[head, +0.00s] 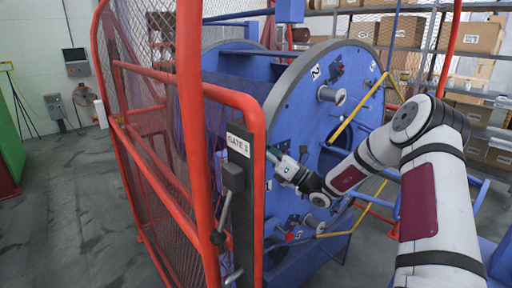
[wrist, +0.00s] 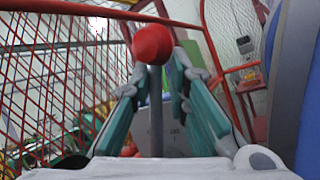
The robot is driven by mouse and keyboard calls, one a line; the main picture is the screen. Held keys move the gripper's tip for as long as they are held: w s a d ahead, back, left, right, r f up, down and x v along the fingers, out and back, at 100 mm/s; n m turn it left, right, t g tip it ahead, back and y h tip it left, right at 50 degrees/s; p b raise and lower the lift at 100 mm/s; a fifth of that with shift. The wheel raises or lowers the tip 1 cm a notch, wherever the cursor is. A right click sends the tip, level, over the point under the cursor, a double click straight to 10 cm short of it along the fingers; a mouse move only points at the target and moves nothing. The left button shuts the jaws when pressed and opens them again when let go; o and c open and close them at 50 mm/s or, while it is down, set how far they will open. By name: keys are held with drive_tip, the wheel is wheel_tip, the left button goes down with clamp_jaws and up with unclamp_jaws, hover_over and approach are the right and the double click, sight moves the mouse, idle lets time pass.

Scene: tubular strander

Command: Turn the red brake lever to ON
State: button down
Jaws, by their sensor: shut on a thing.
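The red brake lever shows in the wrist view as a round red knob (wrist: 152,44) on a grey shaft. The shaft runs between the two teal fingers of my gripper (wrist: 158,82), which is shut on the lever below the knob. In the head view my gripper (head: 274,155) is beside the front edge of the big blue disc, just right of the gate frame. The lever cannot be made out there. No ON mark is readable in either view.
A red mesh gate (head: 190,130) stands close at the left, with a GATE 1 sign (head: 238,145) and a grey latch handle (head: 225,208). The blue strander disc (head: 320,105) stands behind my gripper. Shelves with boxes (head: 405,30) are at the back right. Floor at left is clear.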

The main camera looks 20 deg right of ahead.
drive_tip(key=shift+s+d+r, duration=0.1)
drive_tip(key=shift+d, duration=0.15)
drive_tip(key=c, duration=1.7)
unclamp_jaws()
drive_tip(key=shift+r, duration=0.1)
drive_tip(key=shift+a, duration=0.1)
drive_tip(key=v, duration=1.2)
